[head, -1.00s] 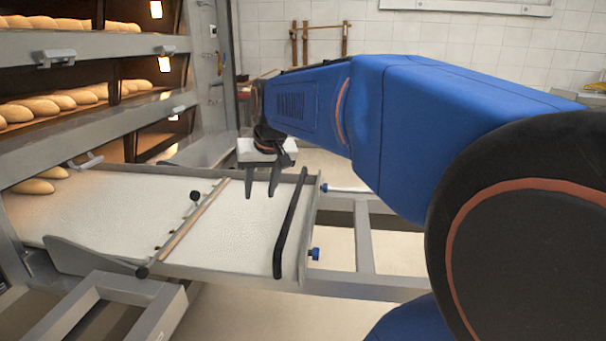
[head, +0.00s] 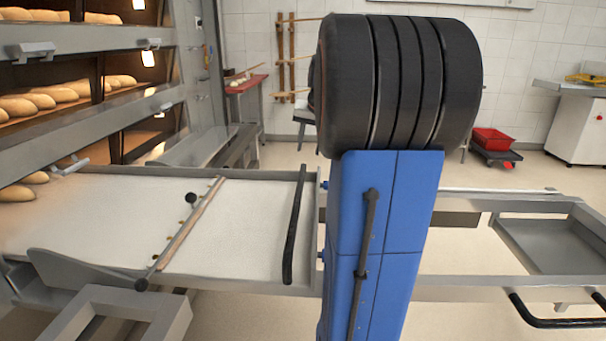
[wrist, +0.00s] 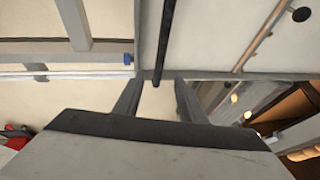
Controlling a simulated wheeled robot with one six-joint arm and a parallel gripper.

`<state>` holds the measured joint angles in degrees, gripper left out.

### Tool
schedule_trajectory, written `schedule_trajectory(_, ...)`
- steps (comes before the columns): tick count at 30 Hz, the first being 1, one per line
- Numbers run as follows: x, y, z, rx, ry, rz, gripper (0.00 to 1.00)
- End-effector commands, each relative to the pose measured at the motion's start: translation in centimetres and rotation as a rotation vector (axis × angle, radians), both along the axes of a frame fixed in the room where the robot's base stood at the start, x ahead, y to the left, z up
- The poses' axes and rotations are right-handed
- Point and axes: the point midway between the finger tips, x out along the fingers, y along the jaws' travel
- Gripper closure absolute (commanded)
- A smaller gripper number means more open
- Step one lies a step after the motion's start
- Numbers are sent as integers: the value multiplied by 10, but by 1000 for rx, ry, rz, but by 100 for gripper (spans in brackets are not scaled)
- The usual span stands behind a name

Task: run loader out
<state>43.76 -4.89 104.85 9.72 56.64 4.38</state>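The loader is a flat white belt (head: 110,215) in a grey frame, reaching from the open oven deck at the left to the middle of the head view. A black handle bar (head: 293,225) runs across its right end. A thin cross rod (head: 190,230) lies over the belt, with a black knob on it. In the wrist view my gripper (wrist: 157,82) has its two fingers apart with nothing held. The black handle bar (wrist: 163,40) ends between the fingertips in the picture; I cannot tell how close it is in depth. My arm hides the gripper in the head view.
Loaves (head: 45,100) lie in the oven decks (head: 80,125), and a few sit at the belt's left end. A grey frame with rails (head: 470,283) extends right of the loader. A red crate (head: 491,140) stands at the back right.

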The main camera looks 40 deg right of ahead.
Motion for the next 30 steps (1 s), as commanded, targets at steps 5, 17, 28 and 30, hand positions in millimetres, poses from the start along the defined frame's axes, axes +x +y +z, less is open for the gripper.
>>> schedule_trajectory(5,13,-5,-31,2,2,1,63)
schedule_trajectory(17,39,-17,-93,2,2,1,63)
schedule_trajectory(28,53,-23,-125,0,1,1,63)
schedule_trajectory(30,53,-23,-126,0,1,1,63)
